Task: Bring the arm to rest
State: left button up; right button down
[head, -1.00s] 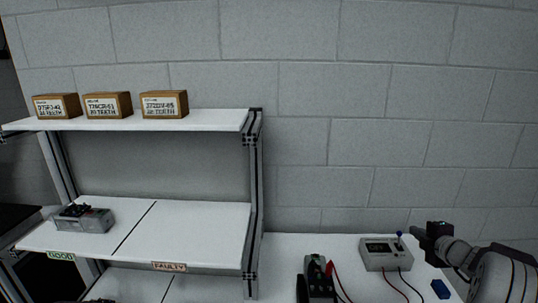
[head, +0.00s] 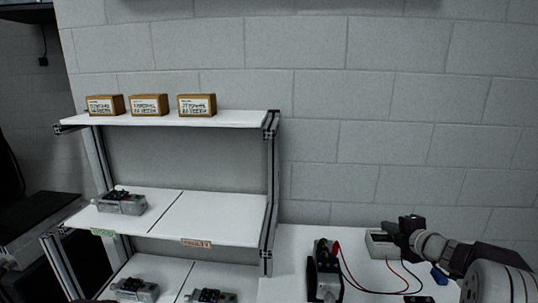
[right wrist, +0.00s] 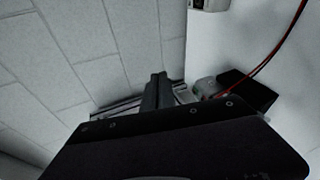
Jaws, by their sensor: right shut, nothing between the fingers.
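My right gripper (head: 384,227) comes in from the right in the head view. Its fingers are together and empty, in front of the grey meter box (head: 374,246), hiding part of it. Whether they touch the box I cannot tell. In the right wrist view the two dark fingers (right wrist: 157,88) lie side by side with nothing between them. My left gripper shows in neither view.
A black and grey device (head: 324,272) with red and black leads stands on the white bench (head: 284,240). A blue block (head: 439,275) lies below my right arm. The shelf unit (head: 230,220) at left holds grey servos and three boxes (head: 149,105).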

jog(key=s+a+f+n+g+y, duration=0.1)
jog(key=s+a+f+n+g, duration=0.2)
jog(key=s+a+n, duration=0.4)
jog(key=s+a+f+n+g+y, duration=0.1)
jog(key=s+a+f+n+g, duration=0.15)
jog(key=a+n, duration=0.45)
jog(key=s+a+f+n+g+y, duration=0.15)
jog(key=s+a+f+n, duration=0.3)
jog(key=a, duration=0.55)
jog(key=s+d+f+n+g+h, duration=0.1)
jog(key=s+d+f+n, duration=0.1)
jog(key=s+n, duration=0.4)
jog(key=s+d+f+n+g+h, duration=0.2)
jog(key=s+f+n, duration=0.2)
jog(key=n, duration=1.2)
jog(key=s+d+f+n+g+h, duration=0.1)
jog(key=s+f+n+g+h, duration=0.1)
jog(key=s+n, duration=0.5)
jog(key=n, duration=0.4)
jog(key=shift+s+d+f, duration=0.35)
jog(key=shift+d+f, duration=0.05)
